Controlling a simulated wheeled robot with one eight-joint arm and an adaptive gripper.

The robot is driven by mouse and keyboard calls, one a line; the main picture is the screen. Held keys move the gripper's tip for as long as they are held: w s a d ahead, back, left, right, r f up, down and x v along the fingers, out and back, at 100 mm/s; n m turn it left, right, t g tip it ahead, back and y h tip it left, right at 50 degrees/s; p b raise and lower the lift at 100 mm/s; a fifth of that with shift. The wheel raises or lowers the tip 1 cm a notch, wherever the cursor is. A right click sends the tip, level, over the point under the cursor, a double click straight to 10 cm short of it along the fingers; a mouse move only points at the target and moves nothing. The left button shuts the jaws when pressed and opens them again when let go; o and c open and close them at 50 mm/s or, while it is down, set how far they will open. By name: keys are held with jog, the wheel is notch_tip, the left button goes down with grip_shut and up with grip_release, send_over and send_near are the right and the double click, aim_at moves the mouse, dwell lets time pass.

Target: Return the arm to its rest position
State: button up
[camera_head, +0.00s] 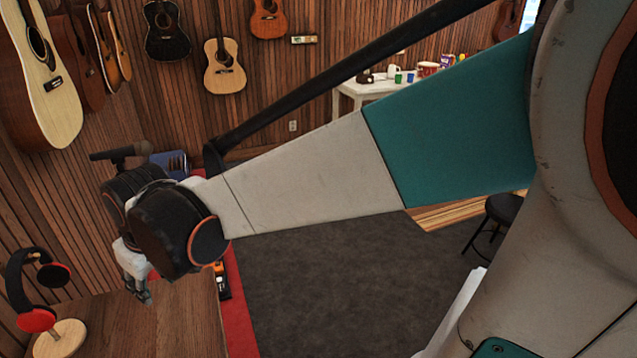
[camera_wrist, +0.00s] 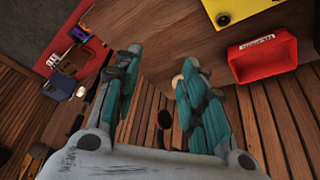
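My arm stretches across the head view from the right to the far left, bent down at the wrist. My gripper (camera_head: 138,290) hangs above or beside the wooden tabletop (camera_head: 150,328), close to the headphones. In the wrist view my gripper (camera_wrist: 161,56) has its two teal-padded fingers spread apart, with nothing held between them. The table edge and the slatted wall show beyond and between the fingers. The exact height of the fingertips over the table cannot be told.
Black-and-red headphones (camera_head: 32,290) hang on a wooden stand (camera_head: 60,338) left of my gripper. A red tray (camera_wrist: 262,58) and a yellow object (camera_wrist: 236,10) lie on the tabletop. Guitars (camera_head: 225,65) hang on the wall. A white table (camera_head: 372,88) holds cups. Dark carpet (camera_head: 325,290) is clear.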

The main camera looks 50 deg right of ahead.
jog(key=shift+s, duration=0.1)
jog(key=s+d+r+m+t, duration=0.1)
jog(key=s+d, duration=0.2)
jog(key=s, duration=0.4)
jog(key=s+d+r+m+t, duration=0.1)
jog(key=s+d, duration=0.2)
jog(key=s, duration=0.4)
jog(key=shift+s+r+m+t+h, duration=0.15)
jog(key=shift+r+m+t+h, duration=0.15)
jog(key=shift+m, duration=0.1)
dwell(0.4)
